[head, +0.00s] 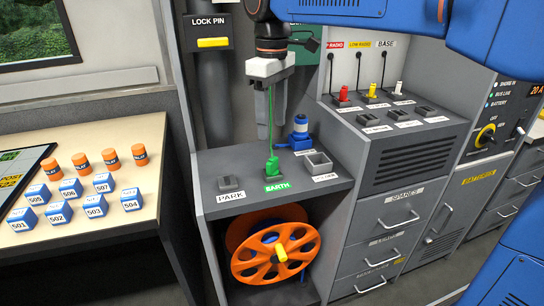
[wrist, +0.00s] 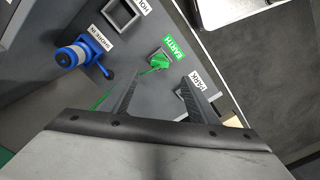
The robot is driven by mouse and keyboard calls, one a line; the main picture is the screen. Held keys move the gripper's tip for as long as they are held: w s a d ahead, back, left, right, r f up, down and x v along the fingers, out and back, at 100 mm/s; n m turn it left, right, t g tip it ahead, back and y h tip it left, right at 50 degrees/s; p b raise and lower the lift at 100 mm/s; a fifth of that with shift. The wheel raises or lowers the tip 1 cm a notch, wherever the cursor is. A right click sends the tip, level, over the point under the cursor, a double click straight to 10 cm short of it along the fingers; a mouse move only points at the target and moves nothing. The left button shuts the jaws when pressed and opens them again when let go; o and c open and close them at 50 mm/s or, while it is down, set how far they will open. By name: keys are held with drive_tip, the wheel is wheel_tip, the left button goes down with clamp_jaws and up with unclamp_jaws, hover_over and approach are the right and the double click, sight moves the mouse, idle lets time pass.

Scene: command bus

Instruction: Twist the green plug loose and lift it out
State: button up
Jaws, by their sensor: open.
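The green plug (head: 272,163) sits upright in its socket by the green EARTH label (head: 277,186), on the grey shelf. A thin green cable (head: 270,125) rises from it and passes up by my gripper. My gripper (head: 271,108) is above the plug, pointing down, clear of it. In the wrist view the fingers of my gripper (wrist: 160,80) are apart with nothing between them. The plug (wrist: 159,61) shows just beyond the fingertips, roughly midway between them.
The PARK socket (head: 229,184) is left of the plug; the HOLDER box (head: 318,163) is right. A blue device (head: 300,134) stands behind. An orange reel (head: 276,252) is below the shelf. A table (head: 90,235) with orange and blue pieces is at left; drawers (head: 402,210) at right.

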sight(272, 158)
wheel_tip(272, 158, down, 12)
drive_tip(key=shift+r, duration=0.25)
idle(0.4)
drive_tip(key=c, duration=1.1)
drive_tip(key=shift+n, duration=2)
drive_tip(key=shift+c, duration=0.2)
